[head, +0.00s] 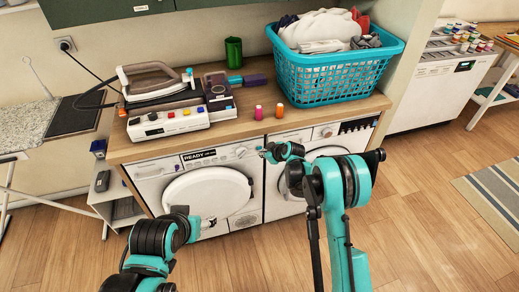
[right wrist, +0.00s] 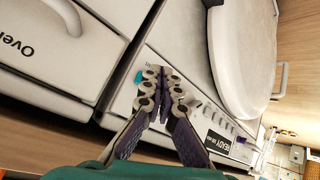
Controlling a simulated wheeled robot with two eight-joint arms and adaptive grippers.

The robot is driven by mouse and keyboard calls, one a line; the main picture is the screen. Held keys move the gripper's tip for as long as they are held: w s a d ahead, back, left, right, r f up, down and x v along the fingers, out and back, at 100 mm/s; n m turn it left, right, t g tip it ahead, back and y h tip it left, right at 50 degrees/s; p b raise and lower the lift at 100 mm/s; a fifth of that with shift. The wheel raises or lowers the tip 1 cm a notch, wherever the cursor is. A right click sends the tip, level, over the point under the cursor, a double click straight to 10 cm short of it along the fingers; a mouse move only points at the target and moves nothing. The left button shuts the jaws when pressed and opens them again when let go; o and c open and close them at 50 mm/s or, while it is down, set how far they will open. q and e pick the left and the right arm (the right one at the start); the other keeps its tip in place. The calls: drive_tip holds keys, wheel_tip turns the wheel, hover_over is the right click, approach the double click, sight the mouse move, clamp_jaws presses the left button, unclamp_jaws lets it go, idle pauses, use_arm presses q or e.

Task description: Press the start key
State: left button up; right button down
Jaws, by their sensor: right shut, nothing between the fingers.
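The front-loading machine on the left (head: 148,172) has a white control panel with a black READY display (head: 199,155), which also shows in the right wrist view (right wrist: 218,143). A teal key (right wrist: 138,77) with a small partly hidden label sits at the end of that panel. My right gripper (head: 267,154) is at the panel's right end. In the right wrist view its fingers (right wrist: 163,74) are shut and empty, with their tips right beside the teal key. I cannot tell whether they touch it. My left gripper (head: 208,222) is low before the round door, its fingers too small to read.
A second machine (head: 290,139) stands just right of the first. The wooden counter (head: 230,135) above holds an iron (head: 152,80), a button box (head: 168,121), a green cup (head: 233,52) and a teal laundry basket (head: 318,82). The floor in front is clear.

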drive_tip(key=shift+w, duration=0.2)
idle(0.7)
drive_tip(key=shift+w+a, duration=0.15)
drive_tip(key=shift+w, duration=0.05)
